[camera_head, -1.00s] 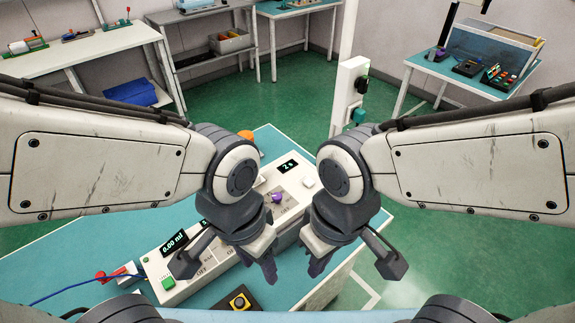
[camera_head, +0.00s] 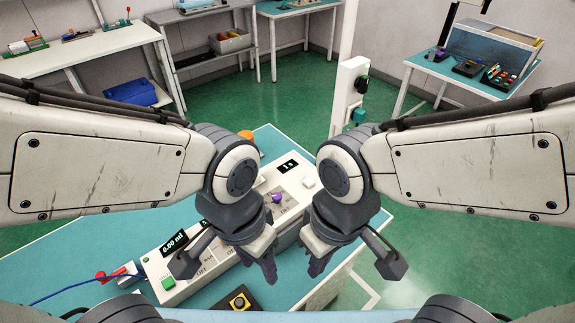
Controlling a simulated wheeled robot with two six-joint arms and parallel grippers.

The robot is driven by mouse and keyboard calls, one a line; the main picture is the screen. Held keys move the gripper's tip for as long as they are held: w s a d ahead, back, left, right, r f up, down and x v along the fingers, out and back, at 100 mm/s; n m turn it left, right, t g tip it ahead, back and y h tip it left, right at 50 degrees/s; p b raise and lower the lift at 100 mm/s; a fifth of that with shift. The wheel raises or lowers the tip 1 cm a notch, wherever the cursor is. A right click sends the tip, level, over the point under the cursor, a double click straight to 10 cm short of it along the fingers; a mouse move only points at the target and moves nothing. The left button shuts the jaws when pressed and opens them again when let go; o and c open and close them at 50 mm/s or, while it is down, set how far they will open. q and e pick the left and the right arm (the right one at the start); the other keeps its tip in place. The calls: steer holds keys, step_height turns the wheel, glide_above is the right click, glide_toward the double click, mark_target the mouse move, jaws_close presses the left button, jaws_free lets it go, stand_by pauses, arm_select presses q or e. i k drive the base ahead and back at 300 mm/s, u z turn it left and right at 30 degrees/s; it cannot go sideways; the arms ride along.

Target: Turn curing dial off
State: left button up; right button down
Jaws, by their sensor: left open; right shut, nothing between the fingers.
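A white control box lies across the teal bench. A purple dial (camera_head: 277,198) sits on its upper part, between my two wrists. A small black display (camera_head: 288,167) above the dial reads "1 s". Another black display (camera_head: 174,242) on the lower left part reads "0.00 mJ". My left gripper (camera_head: 267,270) is open and empty, pointing down in front of the box. My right gripper (camera_head: 317,265) is shut and empty, just right of it. Neither gripper touches the purple dial. My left wrist and gripper hide the middle of the box.
An orange dome (camera_head: 246,134) stands behind my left wrist. A white post (camera_head: 346,90) rises behind the bench.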

mark_target(277, 196)
steer(key=z, duration=0.85)
steer(key=k, duration=0.7)
steer(key=u, duration=0.95)
steer(key=i, duration=0.35)
steer(key=u, duration=0.6)
